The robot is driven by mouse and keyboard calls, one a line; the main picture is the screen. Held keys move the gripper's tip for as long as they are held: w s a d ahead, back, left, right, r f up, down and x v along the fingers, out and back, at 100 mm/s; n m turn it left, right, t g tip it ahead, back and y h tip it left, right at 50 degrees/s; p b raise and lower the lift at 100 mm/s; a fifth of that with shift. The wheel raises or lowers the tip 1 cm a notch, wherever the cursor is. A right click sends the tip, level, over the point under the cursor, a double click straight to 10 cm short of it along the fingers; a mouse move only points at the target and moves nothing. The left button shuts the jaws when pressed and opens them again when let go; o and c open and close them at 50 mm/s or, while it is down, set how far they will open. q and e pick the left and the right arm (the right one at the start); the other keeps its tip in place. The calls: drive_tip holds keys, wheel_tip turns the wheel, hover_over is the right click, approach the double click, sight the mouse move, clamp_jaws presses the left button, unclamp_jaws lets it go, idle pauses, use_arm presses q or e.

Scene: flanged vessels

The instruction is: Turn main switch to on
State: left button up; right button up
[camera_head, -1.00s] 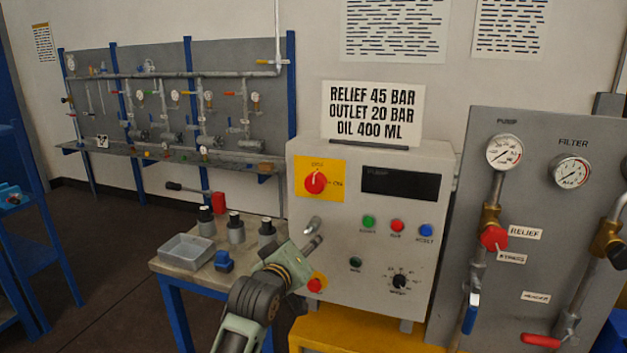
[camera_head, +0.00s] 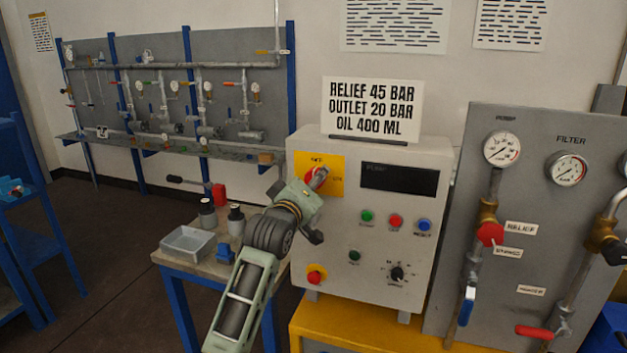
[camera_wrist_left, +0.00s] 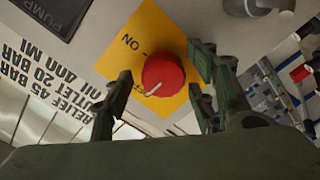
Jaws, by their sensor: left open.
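The main switch (camera_head: 313,178) is a red rotary knob on a yellow plate (camera_head: 337,163) at the upper left of the grey control box. In the head view my left gripper (camera_head: 317,181) is in front of it and hides part of it. In the left wrist view the red knob (camera_wrist_left: 163,75) shows between the two open fingers of the left gripper (camera_wrist_left: 158,92). Its white pointer mark is on the side of the partly hidden OFF label, away from the ON label (camera_wrist_left: 132,42). I cannot tell whether the fingers touch the knob. My right gripper is out of view.
The control box has a dark display (camera_head: 400,179), green, red and blue buttons, a dial (camera_head: 397,273) and a lower red knob (camera_head: 316,274). A small table with a grey tray (camera_head: 188,243) and dark-capped bottles stands at left. A gauge panel (camera_head: 535,180) stands at right.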

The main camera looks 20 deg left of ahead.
use_arm(q)
drive_tip(key=shift+w, duration=0.15)
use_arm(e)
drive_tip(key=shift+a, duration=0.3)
use_arm(q)
drive_tip(key=c, duration=1.1)
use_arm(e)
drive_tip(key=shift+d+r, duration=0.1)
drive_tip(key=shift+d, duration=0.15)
use_arm(q)
drive_tip(key=shift+m, duration=0.3)
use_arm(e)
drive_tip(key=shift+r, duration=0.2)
use_arm(q)
drive_tip(key=m+p, duration=0.4)
drive_tip(key=m, duration=0.4)
drive_tip(key=m+p, duration=0.1)
drive_tip(key=m, duration=0.1)
drive_tip(key=m+p, duration=0.1)
drive_tip(key=m, duration=0.2)
drive_tip(key=shift+f+m, duration=0.2)
drive_tip(key=shift+m, duration=0.1)
drive_tip(key=shift+f+m+p, duration=0.2)
drive_tip(key=shift+m+p, duration=0.55)
drive_tip(key=shift+m, duration=1.05)
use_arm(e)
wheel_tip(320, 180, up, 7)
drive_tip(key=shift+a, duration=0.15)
use_arm(q)
drive_tip(key=shift+f, duration=0.1)
